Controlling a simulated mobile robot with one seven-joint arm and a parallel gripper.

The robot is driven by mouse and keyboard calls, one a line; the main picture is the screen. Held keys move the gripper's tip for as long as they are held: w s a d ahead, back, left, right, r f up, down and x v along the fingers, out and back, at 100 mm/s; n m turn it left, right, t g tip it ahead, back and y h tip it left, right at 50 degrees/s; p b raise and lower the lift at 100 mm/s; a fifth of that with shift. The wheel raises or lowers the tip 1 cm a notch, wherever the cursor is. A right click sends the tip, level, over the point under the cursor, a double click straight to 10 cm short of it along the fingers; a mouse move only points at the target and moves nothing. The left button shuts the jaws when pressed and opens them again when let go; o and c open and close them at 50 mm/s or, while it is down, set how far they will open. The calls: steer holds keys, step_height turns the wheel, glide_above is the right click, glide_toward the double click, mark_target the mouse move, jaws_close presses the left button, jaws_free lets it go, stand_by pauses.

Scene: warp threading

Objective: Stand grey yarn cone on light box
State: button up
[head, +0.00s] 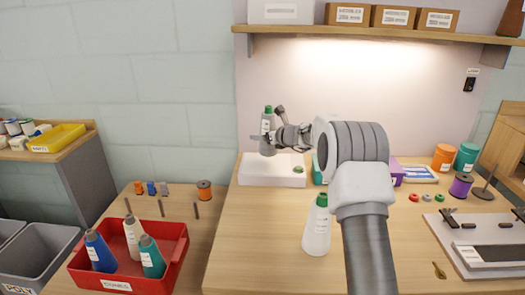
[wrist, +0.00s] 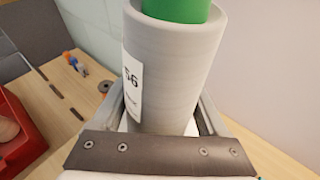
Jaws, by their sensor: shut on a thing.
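My gripper (head: 268,141) is shut on the grey yarn cone (head: 267,124), which has a green top and a white label. In the head view the cone is upright, in front of the back panel and above the left part of the white light box (head: 258,178). A gap seems to show between the cone and the box. In the wrist view the grey cone (wrist: 170,65) fills the middle between the two fingers, its green top at the upper edge. Its base is hidden there behind the gripper.
A small green thing (head: 298,169) lies on the light box's right part. A white bottle-like thing with a green cap (head: 317,232) stands on the bench in front. A red tray of cones (head: 173,280) is at the lower left. A shelf (head: 400,33) with boxes hangs above.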

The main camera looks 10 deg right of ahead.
steer(key=shift+w+a+f, duration=0.1)
steer(key=shift+a, duration=0.1)
steer(key=shift+f+b, duration=0.9)
steer(key=shift+f, duration=1.05)
steer(key=shift+f, duration=0.2)
steer(key=o, duration=1.6)
